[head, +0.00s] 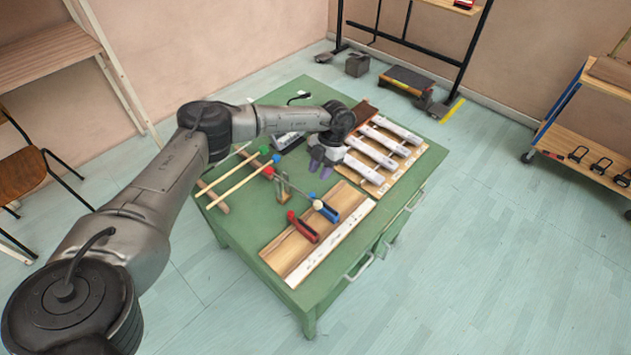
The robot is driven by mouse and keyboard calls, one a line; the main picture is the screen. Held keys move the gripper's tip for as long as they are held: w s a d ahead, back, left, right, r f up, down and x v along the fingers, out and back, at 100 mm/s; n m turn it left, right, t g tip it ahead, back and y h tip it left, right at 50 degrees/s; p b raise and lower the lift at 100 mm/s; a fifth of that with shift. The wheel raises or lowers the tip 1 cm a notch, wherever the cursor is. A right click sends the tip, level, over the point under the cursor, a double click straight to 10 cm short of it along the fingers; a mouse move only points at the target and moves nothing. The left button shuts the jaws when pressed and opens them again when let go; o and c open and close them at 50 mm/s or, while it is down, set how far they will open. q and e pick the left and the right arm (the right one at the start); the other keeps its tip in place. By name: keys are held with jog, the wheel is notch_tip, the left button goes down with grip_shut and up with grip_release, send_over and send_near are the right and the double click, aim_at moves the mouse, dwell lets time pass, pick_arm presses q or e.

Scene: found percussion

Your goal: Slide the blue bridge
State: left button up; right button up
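The blue bridge (328,213) is a small blue piece on the wooden board (283,252) at the front of the green table. A similar red piece (302,228) sits to its left on the same board. My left gripper (320,169) points down above the table, behind the blue bridge and apart from it. Its two fingers show a gap between them, and I see nothing held. My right gripper does not show.
Pale bars (383,146) on a wooden frame lie right of my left gripper. A small wooden upright (283,188) stands near the board's back edge.

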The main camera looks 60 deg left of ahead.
pick_arm(q)
jog(key=shift+v, duration=2.75)
